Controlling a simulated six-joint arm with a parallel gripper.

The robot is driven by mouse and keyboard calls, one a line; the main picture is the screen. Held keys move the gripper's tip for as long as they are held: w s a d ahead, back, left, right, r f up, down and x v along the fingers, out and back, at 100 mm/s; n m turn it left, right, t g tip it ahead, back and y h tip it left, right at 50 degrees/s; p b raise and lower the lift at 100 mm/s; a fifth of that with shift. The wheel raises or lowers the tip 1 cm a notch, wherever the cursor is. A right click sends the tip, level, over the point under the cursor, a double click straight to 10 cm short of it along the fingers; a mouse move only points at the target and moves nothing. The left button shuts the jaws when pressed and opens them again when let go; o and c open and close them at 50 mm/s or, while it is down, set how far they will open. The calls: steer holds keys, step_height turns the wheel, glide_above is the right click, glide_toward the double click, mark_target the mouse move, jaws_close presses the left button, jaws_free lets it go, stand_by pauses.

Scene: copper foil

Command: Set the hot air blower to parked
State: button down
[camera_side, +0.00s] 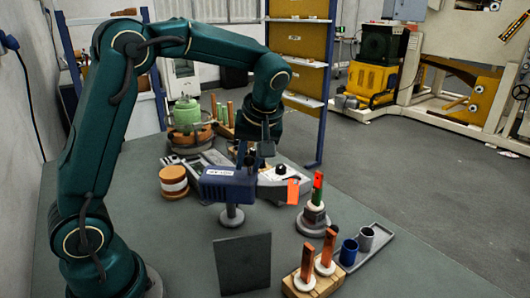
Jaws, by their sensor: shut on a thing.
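The hot air blower appears to be the blue box-shaped unit (228,186) with a white label, standing on a short post with a round grey base in the middle of the table. My gripper (254,155) points down at the blower's back right, close to its upper edge. Its fingers look shut on a small dark upright part there, apparently the blower's handle. The exact contact is small and partly hidden. An orange tag (293,191) shows just right of the blower, in front of a grey console (270,186) with a dark knob.
A dark upright panel (242,264) stands in front of the blower. A wooden block (313,284) with copper pieces, a tray (376,231) with two cups, and a stand (313,219) with a copper strip are at right. A round stack (174,181) is at left.

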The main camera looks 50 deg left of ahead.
mark_target(235, 183)
steer(key=shift+d+m, duration=0.15)
steer(key=shift+m, duration=0.15)
steer(key=m, duration=0.1)
steer(key=s+m+t, duration=0.1)
steer(key=shift+d+m, duration=0.3)
steer(key=shift+m, duration=0.1)
steer(key=m, duration=0.1)
steer(key=s+m+t+h, duration=0.1)
steer(key=shift+s+d+m, duration=0.1)
steer(key=shift+d+m, duration=0.1)
steer(key=shift+m, duration=0.1)
steer(key=m, duration=0.1)
steer(key=s+m+t+h, duration=0.1)
steer(key=m, duration=0.2)
steer(key=shift+s+t, duration=0.3)
steer(key=shift+s+a+m+t+h, duration=0.15)
steer(key=shift+s+m+h, duration=0.25)
steer(key=shift+m, duration=0.55)
steer(key=shift+s+m+t+h, duration=0.15)
steer(key=shift+s+m+h, duration=0.25)
steer(key=shift+m, duration=0.55)
steer(key=c, duration=0.7)
jaws_free()
steer(key=shift+o, duration=0.2)
